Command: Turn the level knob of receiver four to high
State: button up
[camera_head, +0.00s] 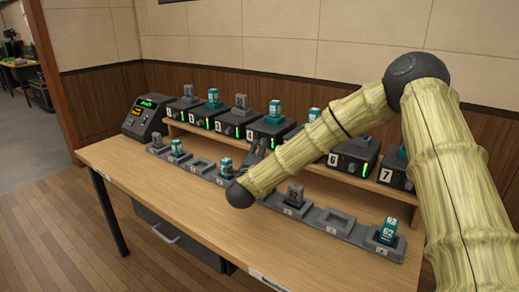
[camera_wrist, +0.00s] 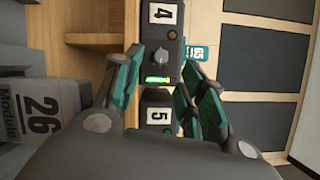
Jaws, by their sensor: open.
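Receiver four (camera_wrist: 173,18) is a dark box with a white "4" label, near the top of the wrist view; its front also shows in the head view (camera_head: 268,128). Its grey level knob (camera_wrist: 160,56) lies between a small amber light and a lit green bar; I cannot read its setting. My gripper (camera_wrist: 165,68) is open, with its teal-padded fingers on either side of the knob's line. Nothing shows between the pads except the receiver faces behind; contact with the knob cannot be told. In the head view my gripper (camera_head: 258,150) is in front of receiver four, partly hidden by my arm.
Receiver five (camera_wrist: 157,116) is directly beside receiver four. Receivers six (camera_head: 352,160) and seven (camera_head: 397,174) stand right along the shelf. A row of grey docks with modules, one marked 62 (camera_head: 387,233), lies in front on the wooden table (camera_head: 180,210). Module 26 (camera_wrist: 38,115) is close to my gripper.

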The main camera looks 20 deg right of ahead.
jog(key=shift+v, duration=1.45)
